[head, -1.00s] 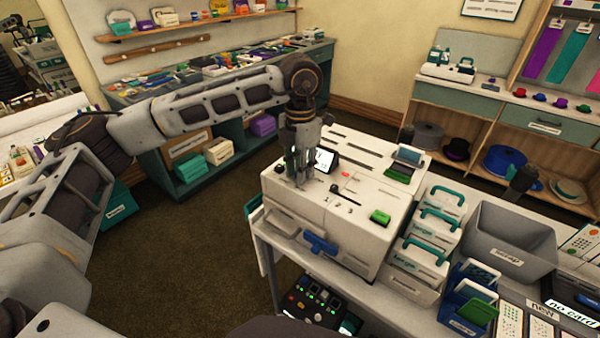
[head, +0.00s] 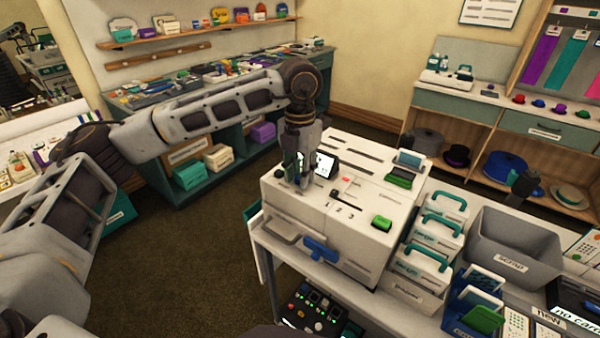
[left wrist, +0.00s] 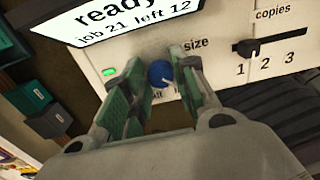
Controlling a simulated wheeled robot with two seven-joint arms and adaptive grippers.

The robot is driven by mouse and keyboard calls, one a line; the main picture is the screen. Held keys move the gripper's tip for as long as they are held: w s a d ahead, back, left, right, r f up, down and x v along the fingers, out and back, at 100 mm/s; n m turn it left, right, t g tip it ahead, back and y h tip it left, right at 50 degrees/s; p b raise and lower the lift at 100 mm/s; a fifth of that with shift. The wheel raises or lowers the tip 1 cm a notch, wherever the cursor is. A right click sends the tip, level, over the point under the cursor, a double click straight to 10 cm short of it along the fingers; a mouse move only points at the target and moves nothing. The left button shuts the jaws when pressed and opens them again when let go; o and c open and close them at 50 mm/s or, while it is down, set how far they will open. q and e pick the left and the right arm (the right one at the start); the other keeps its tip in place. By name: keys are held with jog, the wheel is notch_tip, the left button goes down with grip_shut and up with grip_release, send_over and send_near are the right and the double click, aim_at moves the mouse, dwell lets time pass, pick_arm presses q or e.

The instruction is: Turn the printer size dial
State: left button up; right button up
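The printer (head: 322,235) is a white box on a bench in the head view. Its size dial (left wrist: 160,73) is a small round blue knob beside the word "size" in the left wrist view. A white pointer mark shows near the dial's lower right. My left gripper (head: 297,183) points down at the printer's top. In the left wrist view its two green-padded fingers (left wrist: 160,82) stand on either side of the dial, close to it. I cannot tell whether the pads press on it. The dial is hidden behind the gripper in the head view. My right gripper does not show.
The printer's screen (left wrist: 130,15) reads "ready, job 21, left 12". A copies slider (left wrist: 247,47) sits right of the dial, and a lit green lamp (left wrist: 108,71) left. A green block (head: 382,223), handled boxes (head: 422,267) and a grey scrap bin (head: 510,260) are right of my gripper.

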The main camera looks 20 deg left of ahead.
pick_arm(q)
jog(key=o, duration=0.3)
notch_tip(320, 180, up, 12)
dwell(0.9)
dwell(0.4)
